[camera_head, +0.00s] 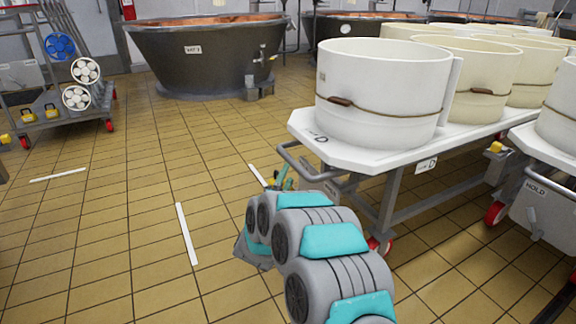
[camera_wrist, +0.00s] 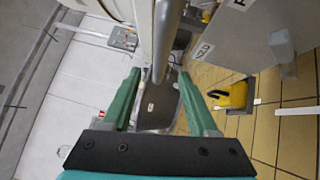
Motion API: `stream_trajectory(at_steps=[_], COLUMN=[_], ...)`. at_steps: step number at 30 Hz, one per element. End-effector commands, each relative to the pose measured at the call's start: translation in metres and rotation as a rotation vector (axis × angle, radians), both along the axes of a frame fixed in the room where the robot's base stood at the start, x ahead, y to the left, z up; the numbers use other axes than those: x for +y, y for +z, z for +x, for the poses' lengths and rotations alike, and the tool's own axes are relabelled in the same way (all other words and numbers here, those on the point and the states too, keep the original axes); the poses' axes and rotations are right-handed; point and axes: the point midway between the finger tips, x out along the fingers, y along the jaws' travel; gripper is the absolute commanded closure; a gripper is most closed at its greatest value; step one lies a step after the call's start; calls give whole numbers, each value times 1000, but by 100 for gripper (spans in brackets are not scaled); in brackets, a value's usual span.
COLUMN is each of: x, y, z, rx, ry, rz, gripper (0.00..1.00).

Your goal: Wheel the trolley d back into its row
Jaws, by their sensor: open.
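Trolley d (camera_head: 375,160) stands at the right of the head view. It has a white top marked D, a D label on its side and a grey frame on red casters. Cream tubs (camera_head: 380,100) stand on it. Its grey bar handle (camera_head: 300,165) sticks out at the near left end. My gripper (camera_head: 281,180) is at this handle, its green fingers partly hidden by my wrist. In the wrist view my gripper (camera_wrist: 158,78) is open, with a grey tube (camera_wrist: 167,35) running down towards the gap between the fingertips. I cannot tell whether they touch.
Another trolley (camera_head: 540,205) with a HOLD tag stands close at the right. White floor strips (camera_head: 187,233) mark the tiles left of my arm. A dark vat (camera_head: 205,60) stands at the back, and a cart with reels (camera_head: 60,110) at the left. The floor between is clear.

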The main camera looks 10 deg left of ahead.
Motion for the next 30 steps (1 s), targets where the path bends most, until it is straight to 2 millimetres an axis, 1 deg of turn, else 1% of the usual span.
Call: stream_trajectory(at_steps=[5,15,18,22,29,30], x=[-2,-11,-13,-13,-13,-13], y=[1,6,10,10,10,10], z=[12,57,67,74,75,75], rx=[1,1,-1,3,4,3], ry=[0,-1,0,3,4,4], rz=[1,2,3,2,1,1], gripper=[41,41,41,41,41,43])
